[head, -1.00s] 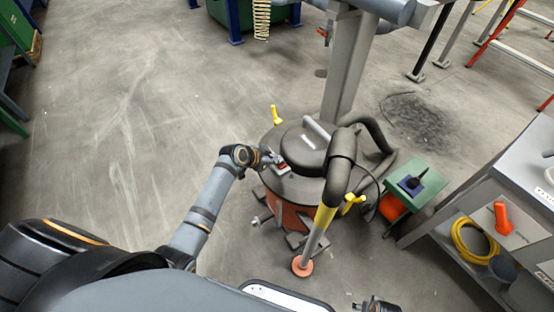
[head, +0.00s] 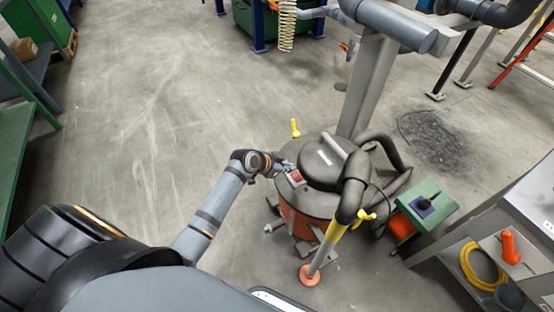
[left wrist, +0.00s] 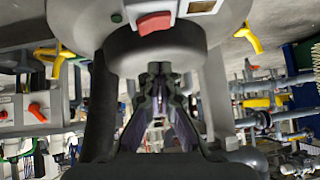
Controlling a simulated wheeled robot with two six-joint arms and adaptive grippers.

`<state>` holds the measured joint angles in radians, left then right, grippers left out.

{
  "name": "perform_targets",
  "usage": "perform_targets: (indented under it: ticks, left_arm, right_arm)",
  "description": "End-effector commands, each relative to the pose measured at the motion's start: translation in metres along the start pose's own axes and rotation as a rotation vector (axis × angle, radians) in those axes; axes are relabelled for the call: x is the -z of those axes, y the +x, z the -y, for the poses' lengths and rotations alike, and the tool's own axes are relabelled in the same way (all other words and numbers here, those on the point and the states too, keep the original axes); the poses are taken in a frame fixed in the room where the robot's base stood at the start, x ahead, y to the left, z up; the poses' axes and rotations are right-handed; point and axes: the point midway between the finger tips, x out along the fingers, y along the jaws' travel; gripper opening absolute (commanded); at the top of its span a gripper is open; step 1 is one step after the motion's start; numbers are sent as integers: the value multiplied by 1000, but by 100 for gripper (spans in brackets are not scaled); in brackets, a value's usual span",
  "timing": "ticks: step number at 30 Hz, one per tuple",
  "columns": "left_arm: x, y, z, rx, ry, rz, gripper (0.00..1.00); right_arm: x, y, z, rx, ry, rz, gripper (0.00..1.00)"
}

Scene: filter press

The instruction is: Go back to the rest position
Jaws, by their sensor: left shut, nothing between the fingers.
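My left gripper (head: 276,172) is beside the round grey lid of an orange vacuum-like machine (head: 300,222), close to a red rocker switch (head: 296,176) on its rim. In the left wrist view my left gripper (left wrist: 160,70) has its fingers together and empty. The red switch (left wrist: 155,22) shows above the fingertips there. I cannot tell whether the fingertips touch the machine. My right gripper does not show in the head view now.
A grey bench (head: 440,255) with a yellow hose coil (head: 480,266) stands at the right. A green box (head: 425,207) stands beside the machine. A grey post (head: 368,85) rises behind it. A suction pipe (head: 322,247) stands in front. Open floor (head: 140,140) lies at the left.

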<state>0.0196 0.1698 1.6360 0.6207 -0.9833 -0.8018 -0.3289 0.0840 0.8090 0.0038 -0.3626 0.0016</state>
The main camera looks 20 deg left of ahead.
Motion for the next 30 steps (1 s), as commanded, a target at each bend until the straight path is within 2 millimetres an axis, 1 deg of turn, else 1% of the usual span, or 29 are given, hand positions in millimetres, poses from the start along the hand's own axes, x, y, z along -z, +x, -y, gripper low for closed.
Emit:
perform_targets:
  ticks: [1,3,6,9,14,21,23,25,26,29,30]
  left_arm:
    - [2,-16,2,4,7,0,0]
    - [2,-31,4,4,7,0,0]
    - [2,-48,5,3,6,-1,0]
    - [2,-58,6,4,5,-3,0]
    - [2,-63,5,2,2,-5,0]
    - [2,-63,6,3,2,-5,0]
    - [-2,-61,6,5,-6,1,0]
    - [-19,-52,8,19,-41,26,0]
    - [-32,-46,8,27,-68,45,0]
    - [-100,-21,7,78,-191,141,0]
    - [-134,-12,3,103,-244,188,0]
  right_arm:
    - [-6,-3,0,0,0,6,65]
    - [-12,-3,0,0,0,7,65]
    - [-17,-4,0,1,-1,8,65]
    - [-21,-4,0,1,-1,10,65]
    - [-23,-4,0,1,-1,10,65]
    - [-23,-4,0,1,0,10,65]
    - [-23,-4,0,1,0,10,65]
    - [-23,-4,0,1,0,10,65]
    - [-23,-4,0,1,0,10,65]
    - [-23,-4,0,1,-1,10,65]
    - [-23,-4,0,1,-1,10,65]
